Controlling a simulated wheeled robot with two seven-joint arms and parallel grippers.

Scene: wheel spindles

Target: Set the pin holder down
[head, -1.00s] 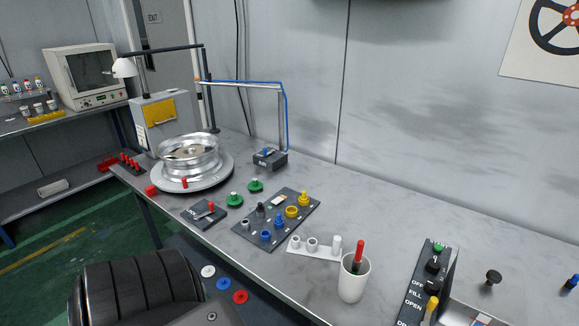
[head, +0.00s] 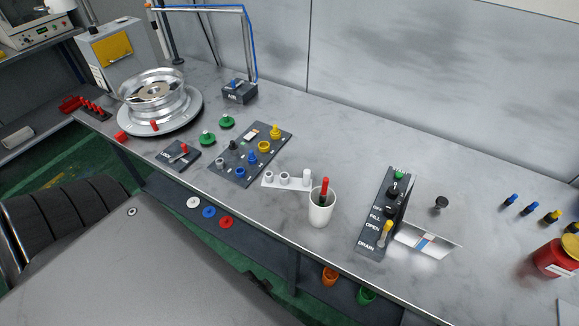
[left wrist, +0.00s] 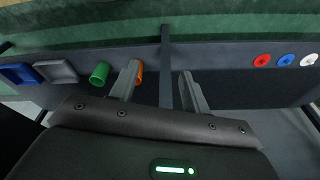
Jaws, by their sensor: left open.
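My left gripper (left wrist: 160,68) shows only in the left wrist view. Its two fingers are apart, with nothing held between them. Beyond them is the dark lower shelf (head: 265,255). No holder is in the gripper. Which thing is the pin holder is not certain. A dark rack with several red pins (head: 86,108) sits at the bench's far left end. A white cup (head: 320,212) with a red-topped pin (head: 325,188) stands upright on the bench, beside a white strip with small cups (head: 270,181). My right gripper is not in view.
The bench carries a silver wheel rim (head: 155,100) on a turntable, a dark panel with knobs (head: 228,176), and a control box (head: 372,238). An orange cup (left wrist: 138,78) and a green cup (left wrist: 99,73) are at the shelf.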

